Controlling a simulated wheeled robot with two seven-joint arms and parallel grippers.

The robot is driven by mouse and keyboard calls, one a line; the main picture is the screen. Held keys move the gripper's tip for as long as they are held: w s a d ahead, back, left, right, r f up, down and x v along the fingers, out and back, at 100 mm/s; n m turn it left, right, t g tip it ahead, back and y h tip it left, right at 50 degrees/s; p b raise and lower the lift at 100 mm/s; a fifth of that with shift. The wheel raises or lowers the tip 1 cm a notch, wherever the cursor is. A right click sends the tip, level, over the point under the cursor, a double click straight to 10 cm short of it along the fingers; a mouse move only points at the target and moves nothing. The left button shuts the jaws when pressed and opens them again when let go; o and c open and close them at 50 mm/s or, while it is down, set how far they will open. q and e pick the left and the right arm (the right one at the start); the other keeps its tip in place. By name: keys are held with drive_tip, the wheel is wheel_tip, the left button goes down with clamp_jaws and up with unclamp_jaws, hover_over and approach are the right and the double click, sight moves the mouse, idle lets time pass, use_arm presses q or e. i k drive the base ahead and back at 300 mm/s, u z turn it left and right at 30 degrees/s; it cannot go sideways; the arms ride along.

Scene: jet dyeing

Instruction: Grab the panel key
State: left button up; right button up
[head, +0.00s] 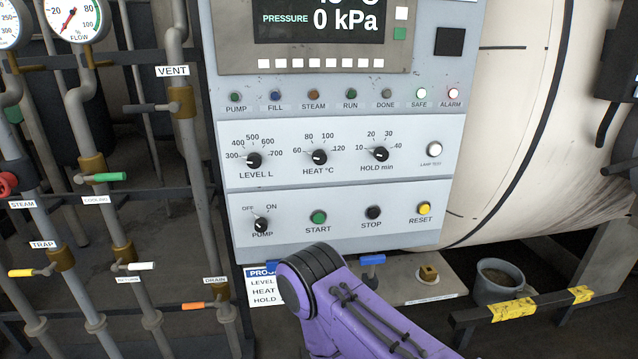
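No object is clearly readable as the panel key. A small blue T-shaped handle (372,261) stands on the grey shelf (405,291) below the control panel (335,220) and may be the key. A brass block (428,275) sits to its right on the same shelf, with a label in front too small to read. A purple link of my arm covers the lower middle of the view and hides part of the shelf. Neither of my gripper's fingers shows.
A grey bucket (499,283) stands right of the shelf, behind a yellow-and-black bar (525,306). Pipes with coloured valve handles fill the left side. A large pale drum (530,130) is at the right. A printed card (264,287) hangs below the panel.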

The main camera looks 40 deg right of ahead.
sight(371, 261)
drive_tip(key=z, duration=3.2)
drive_tip(key=i, duration=0.75)
drive_tip(key=u, duration=2.1)
